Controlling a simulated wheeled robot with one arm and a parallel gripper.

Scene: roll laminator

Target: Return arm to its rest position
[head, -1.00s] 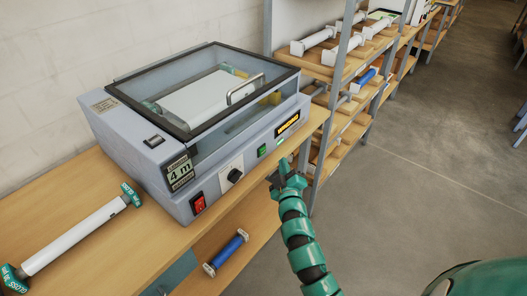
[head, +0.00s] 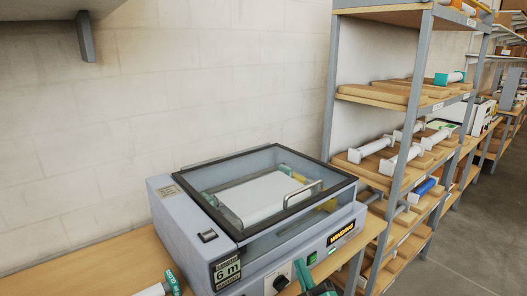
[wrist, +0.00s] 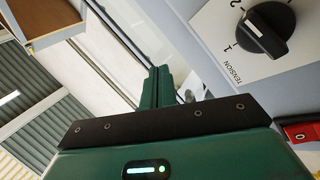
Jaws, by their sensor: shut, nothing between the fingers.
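My gripper (head: 318,288) shows at the bottom edge of the head view, in front of the laminator (head: 180,212). Only its upper part is visible; most of my arm is out of frame. In the wrist view its two green fingers (wrist: 158,86) are together and empty. Beside them are the black tension knob (wrist: 263,28) on a white plate and the red switch (wrist: 302,131). The fingers appear apart from the knob. The laminator's lid (head: 285,192) is down over a white roll, the small display (head: 227,272) reads "6 m", and the orange display reads "WINDING".
A roll with green ends (head: 170,282) lies on the wooden bench (head: 95,266) at the laminator's left. A shelf rack (head: 410,130) with white rolls, a blue roll and boards stands close at the right. Grey floor (head: 478,225) is open beyond it.

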